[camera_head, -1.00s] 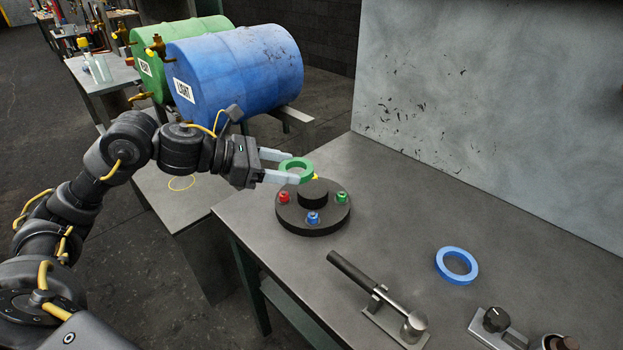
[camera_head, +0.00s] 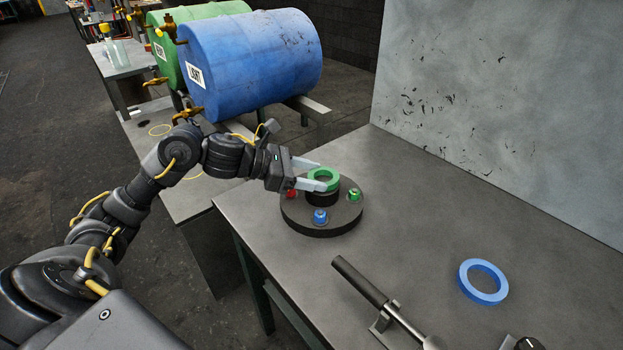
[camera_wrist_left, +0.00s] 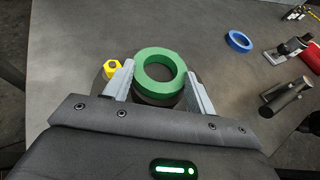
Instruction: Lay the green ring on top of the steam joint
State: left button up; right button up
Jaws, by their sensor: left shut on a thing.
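The green ring (camera_head: 335,182) is between the fingers of my left gripper (camera_head: 316,178), which is shut on it. It also shows in the left wrist view (camera_wrist_left: 158,91), with a finger on each side. The steam joint, a dark round disc (camera_head: 342,214) with a raised hub, stands on the bench. The ring lies flat, over or on the hub; I cannot tell whether they touch. Red, blue (camera_head: 320,216) and green (camera_head: 354,194) studs stand on the disc, and a yellow one (camera_wrist_left: 112,69) shows in the wrist view. My right gripper is out of view.
A blue ring (camera_head: 466,280) lies on the grey bench to the right. A tool with a black handle (camera_head: 358,280) lies at the front. The bench's middle is clear.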

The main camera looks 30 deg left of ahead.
pick_arm(q)
jog(key=shift+s+r, duration=0.1)
jog(key=shift+s, duration=0.25)
jog(key=shift+w+f, duration=0.2)
jog(key=shift+s, duration=0.1)
jog(key=o, duration=1)
jog(key=shift+f, duration=0.1)
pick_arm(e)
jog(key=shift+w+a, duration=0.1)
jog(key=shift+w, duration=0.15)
